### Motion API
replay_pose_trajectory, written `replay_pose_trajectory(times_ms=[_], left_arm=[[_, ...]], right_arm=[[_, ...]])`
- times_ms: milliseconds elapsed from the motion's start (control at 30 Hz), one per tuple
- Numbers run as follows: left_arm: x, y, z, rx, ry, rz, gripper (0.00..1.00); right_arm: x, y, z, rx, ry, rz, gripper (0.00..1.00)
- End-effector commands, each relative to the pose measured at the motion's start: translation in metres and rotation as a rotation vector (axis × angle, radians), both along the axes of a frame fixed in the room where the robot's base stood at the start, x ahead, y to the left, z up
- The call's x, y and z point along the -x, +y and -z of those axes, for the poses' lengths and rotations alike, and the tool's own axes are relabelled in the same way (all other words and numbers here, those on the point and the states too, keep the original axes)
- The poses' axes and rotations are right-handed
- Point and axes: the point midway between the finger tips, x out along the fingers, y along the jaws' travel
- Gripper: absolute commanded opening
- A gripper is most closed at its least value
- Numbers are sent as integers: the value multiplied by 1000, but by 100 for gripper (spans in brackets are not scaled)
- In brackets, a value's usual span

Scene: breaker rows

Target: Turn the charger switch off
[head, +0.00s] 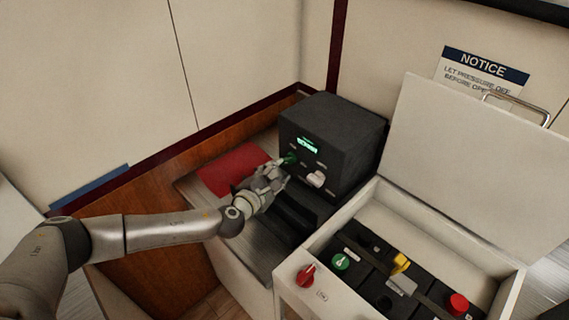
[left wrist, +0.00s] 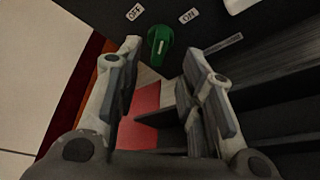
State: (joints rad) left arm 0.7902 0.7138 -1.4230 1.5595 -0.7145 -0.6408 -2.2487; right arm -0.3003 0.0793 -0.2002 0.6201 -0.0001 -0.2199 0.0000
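The charger is a dark box (head: 345,135) with a lit green display. Its green switch (head: 289,159) is on the front face, partly hidden by my left gripper (head: 272,175). In the left wrist view the green switch (left wrist: 161,42) has an OFF label (left wrist: 134,12) at its upper left and an ON label (left wrist: 189,15) at its upper right. I cannot tell clearly which label it points to. My left gripper (left wrist: 161,55) is open, its fingers apart on either side of the switch, with no clear contact. My right gripper is not in view.
A white knob (head: 316,179) sits right of the switch. A red mat (head: 233,170) lies left of the charger. In front stands an open white box (head: 410,222) with a red knob (head: 306,274), a green knob (head: 341,262), a yellow part and a red button (head: 457,303).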

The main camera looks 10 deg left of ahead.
Motion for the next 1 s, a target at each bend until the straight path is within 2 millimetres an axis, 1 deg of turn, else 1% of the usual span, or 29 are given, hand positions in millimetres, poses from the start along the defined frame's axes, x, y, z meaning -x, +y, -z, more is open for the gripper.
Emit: replay_pose_trajectory(times_ms=[33, 200, 400, 600, 867, 1000], left_arm=[[-8, -3, 1, -1, -2, -1, 36], [-30, -9, 6, 1, -2, 0, 36], [-47, -13, 11, 1, -1, 0, 36], [-54, -14, 12, 1, -1, -1, 36], [-54, -14, 12, 1, -1, -1, 36], [-54, -14, 12, 1, -1, -1, 18]], right_arm=[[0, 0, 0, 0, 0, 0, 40], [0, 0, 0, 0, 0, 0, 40], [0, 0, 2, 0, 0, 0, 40], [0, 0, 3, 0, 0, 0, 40], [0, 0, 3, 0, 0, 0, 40], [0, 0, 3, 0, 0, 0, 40]])
